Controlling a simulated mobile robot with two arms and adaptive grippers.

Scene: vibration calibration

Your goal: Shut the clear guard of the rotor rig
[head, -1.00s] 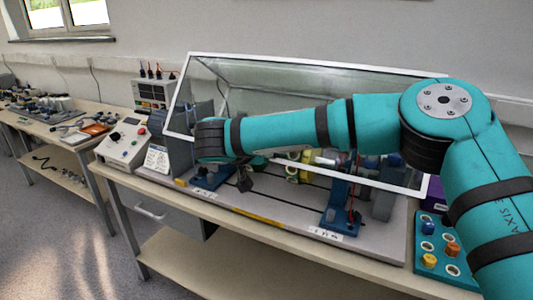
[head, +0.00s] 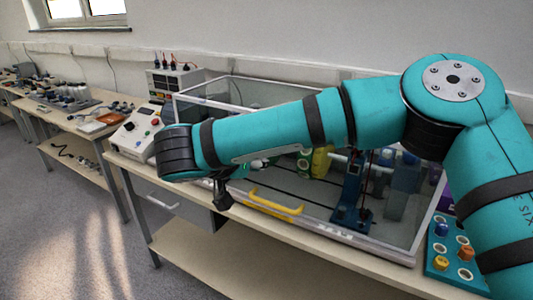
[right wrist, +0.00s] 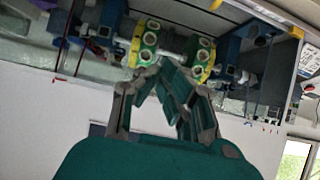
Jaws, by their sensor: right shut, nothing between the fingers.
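The clear guard (head: 412,238) of the rotor rig is swung down over the rig in the head view, its pale rim along the rig's front. Its yellow handle (head: 285,207) is at the front. I cannot tell whether the rim fully touches the base. Blue stands (head: 350,190) and a yellow-green part (head: 320,162) of the rig show through the panel. My right gripper (head: 222,197) hangs left of the handle at the front, mostly hidden by its arm. In the right wrist view it is shut and empty (right wrist: 160,70), with the rig's green rings (right wrist: 150,40) beyond. My left gripper is out of view.
A control box (head: 135,130) with buttons stands left of the rig. A teal tray (head: 440,245) with coloured knobs lies at its right. Another bench (head: 60,125) with small parts is further left. The floor (head: 80,215) at the left front is clear.

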